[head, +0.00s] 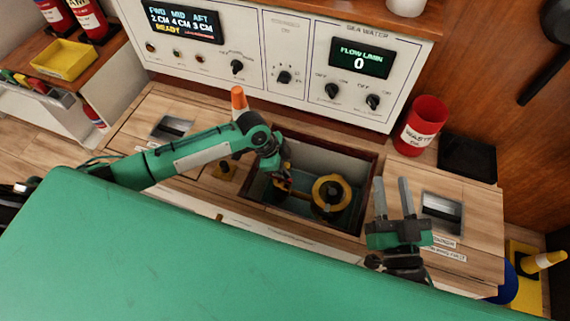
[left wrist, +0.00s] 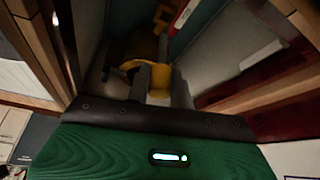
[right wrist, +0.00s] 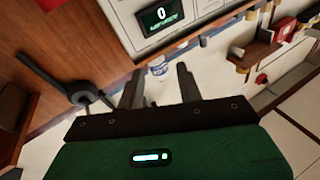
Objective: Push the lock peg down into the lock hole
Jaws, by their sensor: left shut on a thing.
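My left gripper (head: 284,184) reaches down into an open recess (head: 371,190) in the wooden counter. In the left wrist view its fingers (left wrist: 162,84) are shut on a yellow part (left wrist: 160,78). I cannot tell whether this is the lock peg. A yellow ring-shaped fitting (head: 330,193) with a dark centre stands in the recess, to the right of this gripper. I cannot make out the lock hole. My right gripper (head: 394,192) is open and empty over the counter, right of the recess; its spread fingers also show in the right wrist view (right wrist: 160,84).
A control panel (head: 283,60) with knobs and displays rises behind the recess. A red waste bin (head: 424,126) and a black tray (head: 467,156) stand at the right back. Metal-lined inset pulls (head: 443,213) lie either side. An orange cone-shaped piece (head: 239,100) shows behind my left arm.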

